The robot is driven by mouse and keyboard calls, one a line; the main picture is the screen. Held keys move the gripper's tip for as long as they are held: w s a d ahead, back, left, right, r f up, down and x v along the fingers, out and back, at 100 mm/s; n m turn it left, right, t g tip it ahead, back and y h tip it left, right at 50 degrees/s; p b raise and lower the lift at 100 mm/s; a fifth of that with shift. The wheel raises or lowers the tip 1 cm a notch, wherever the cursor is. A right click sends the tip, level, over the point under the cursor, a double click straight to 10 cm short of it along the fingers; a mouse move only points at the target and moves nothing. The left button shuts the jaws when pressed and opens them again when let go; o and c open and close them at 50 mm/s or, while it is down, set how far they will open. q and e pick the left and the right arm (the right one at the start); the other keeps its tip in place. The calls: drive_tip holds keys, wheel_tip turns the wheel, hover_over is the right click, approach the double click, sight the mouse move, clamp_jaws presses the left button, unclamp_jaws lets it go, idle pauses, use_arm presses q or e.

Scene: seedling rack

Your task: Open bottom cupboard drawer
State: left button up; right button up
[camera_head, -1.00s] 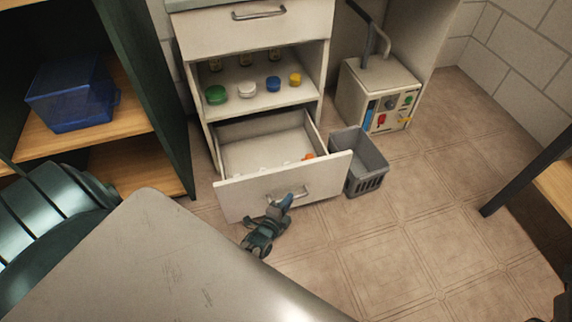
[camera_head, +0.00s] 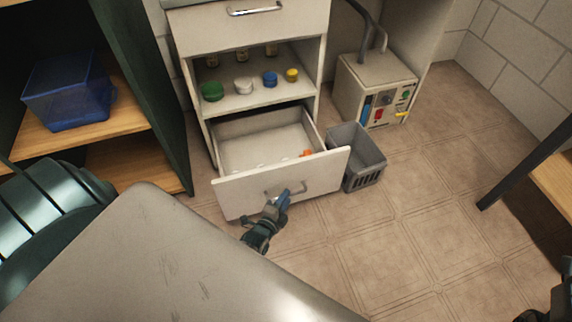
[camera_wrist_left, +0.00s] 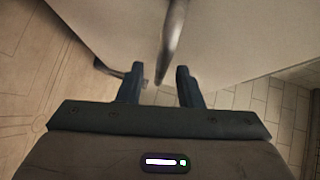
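The bottom cupboard drawer (camera_head: 240,195) is pulled well out of the white cupboard, and its inside shows. Small white items and an orange one (camera_head: 307,153) lie in it. Its metal bar handle (camera_head: 302,187) is on the front panel. My left gripper (camera_head: 284,197) is at the handle. In the left wrist view the fingers (camera_wrist_left: 160,80) are apart, with the handle (camera_wrist_left: 173,40) just past and between their tips; contact does not show. A dark part of my right arm is at the lower right corner; its fingers cannot be made out.
A grey basket (camera_head: 365,165) stands on the floor close to the drawer's right side. A white box with coloured fittings (camera_head: 375,80) is behind it. Above the drawer is a shelf with coloured-lid jars (camera_head: 244,84). A dark shelf unit holds a blue bin (camera_head: 68,95) at left.

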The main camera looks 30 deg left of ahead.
use_arm(q)
drive_tip(key=s+r+p, duration=0.1)
drive_tip(key=s+p, duration=0.1)
drive_tip(key=s, duration=0.7)
drive_tip(key=shift+s+d+r, duration=0.2)
drive_tip(key=shift+s+d, duration=0.15)
